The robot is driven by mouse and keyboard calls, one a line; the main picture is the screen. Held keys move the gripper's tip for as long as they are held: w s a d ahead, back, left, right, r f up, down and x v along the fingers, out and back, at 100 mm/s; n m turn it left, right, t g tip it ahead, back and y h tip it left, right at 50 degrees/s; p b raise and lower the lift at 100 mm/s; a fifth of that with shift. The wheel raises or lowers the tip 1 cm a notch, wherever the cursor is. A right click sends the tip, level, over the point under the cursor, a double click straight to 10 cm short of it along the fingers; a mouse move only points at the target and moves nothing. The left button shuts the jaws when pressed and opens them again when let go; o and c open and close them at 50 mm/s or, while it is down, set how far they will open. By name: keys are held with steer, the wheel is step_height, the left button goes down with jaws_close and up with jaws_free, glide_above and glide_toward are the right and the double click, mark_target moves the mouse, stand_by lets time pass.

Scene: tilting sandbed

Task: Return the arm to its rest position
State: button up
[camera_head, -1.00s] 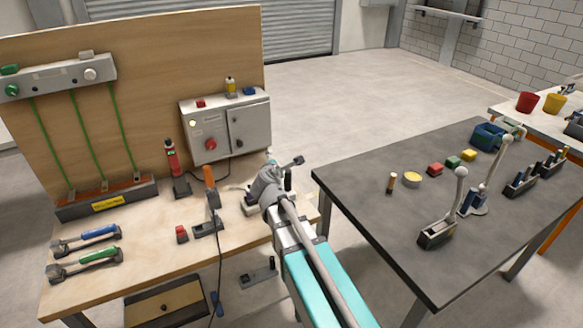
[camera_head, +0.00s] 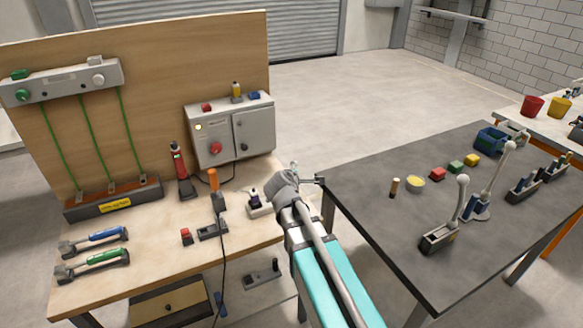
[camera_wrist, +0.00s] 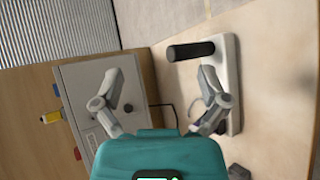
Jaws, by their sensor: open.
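My gripper (camera_head: 306,173) is at the end of my teal arm, above the right edge of the wooden workbench (camera_head: 150,254) and near the left corner of the dark table. In the wrist view my gripper (camera_wrist: 162,98) shows two grey fingers spread wide with nothing between them. A white-based device with a black handle (camera_head: 255,200) stands on the bench just left of my gripper. The device also shows in the wrist view (camera_wrist: 232,75), beyond the right finger, which hides part of it.
A grey control box (camera_head: 222,158) with a red knob stands at the back of the bench. Two hammer-like tools (camera_head: 92,240) lie front left. The dark table (camera_head: 375,225) holds white-knobbed levers (camera_head: 445,232) and coloured blocks (camera_head: 437,174). Open floor lies beyond.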

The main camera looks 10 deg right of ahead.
steer(key=s+f+m+g+y, duration=0.1)
steer(key=s+f+m+g, duration=0.2)
steer(key=s+m, duration=0.2)
steer(key=s+d+f+m+g+y, duration=0.1)
steer(key=s+f+m+g+y, duration=0.1)
steer(key=s, duration=0.7)
steer(key=s+f+m+g+y, duration=0.2)
steer(key=s+f+m+g, duration=0.2)
steer(key=s+m+g, duration=0.2)
steer(key=shift+s+d+f+m, duration=0.25)
steer(key=shift+s+f+m, duration=0.25)
steer(key=shift+m, duration=0.7)
steer(key=shift+r, duration=0.1)
